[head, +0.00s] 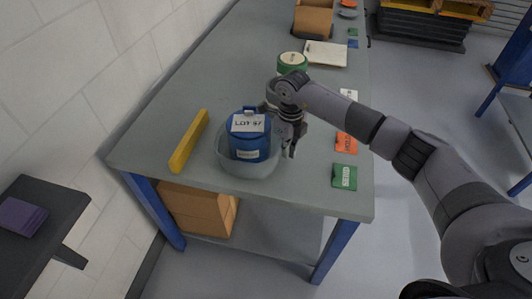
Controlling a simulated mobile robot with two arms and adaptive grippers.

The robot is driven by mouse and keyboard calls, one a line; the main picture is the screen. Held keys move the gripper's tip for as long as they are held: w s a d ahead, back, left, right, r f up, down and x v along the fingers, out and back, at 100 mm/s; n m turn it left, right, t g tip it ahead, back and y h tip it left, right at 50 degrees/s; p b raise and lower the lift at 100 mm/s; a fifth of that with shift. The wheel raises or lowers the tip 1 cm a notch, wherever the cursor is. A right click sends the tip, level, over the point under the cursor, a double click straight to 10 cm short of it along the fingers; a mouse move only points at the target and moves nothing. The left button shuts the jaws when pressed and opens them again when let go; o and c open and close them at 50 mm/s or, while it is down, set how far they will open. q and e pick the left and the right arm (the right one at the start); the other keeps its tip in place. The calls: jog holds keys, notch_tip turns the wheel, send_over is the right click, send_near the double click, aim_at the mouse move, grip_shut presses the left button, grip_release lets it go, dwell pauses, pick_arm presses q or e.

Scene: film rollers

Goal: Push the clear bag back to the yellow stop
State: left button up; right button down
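The clear bag (222,158) stands on the grey table as a see-through, rounded form around a blue canister (247,138) with a white label. The yellow stop (188,141) is a long upright bar to the left of the bag, with a strip of bare table between them. My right gripper (291,151) points down close beside the bag's right side. I cannot tell whether it touches the bag, and its finger opening is not clear. My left gripper is not in view.
A green-and-cream container (291,65) stands behind my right wrist. Orange (346,143) and green (344,177) cards lie along the right edge. A cardboard box (313,19) and a pale board (325,53) are farther back. The table's front is clear.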

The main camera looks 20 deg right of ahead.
aim_at(269, 147)
jog(key=shift+w+a+b, duration=0.45)
jog(key=shift+w+a, duration=0.05)
jog(key=shift+a, duration=0.35)
jog(key=shift+w+a+b, duration=0.45)
jog(key=shift+w+a, duration=0.05)
jog(key=shift+a, duration=0.3)
jog(key=shift+w+a+b, duration=0.5)
jog(key=shift+a+b, duration=0.05)
jog(key=shift+a, duration=0.25)
jog(key=shift+w+a+b, duration=0.45)
jog(key=shift+a+b, duration=0.1)
jog(key=shift+a, duration=0.3)
jog(key=shift+w+a+b, duration=0.5)
jog(key=shift+a+b, duration=0.05)
jog(key=shift+a, duration=0.25)
jog(key=shift+s+d+r+p, duration=0.1)
jog(key=shift+s+d+p, duration=0.1)
jog(key=shift+d+p, duration=0.2)
jog(key=shift+s+d+p, duration=0.3)
jog(key=shift+s+d, duration=0.15)
jog(key=shift+d, duration=0.25)
jog(key=shift+s+d+p, duration=0.3)
jog(key=shift+s+d, duration=0.1)
jog(key=shift+d, duration=0.3)
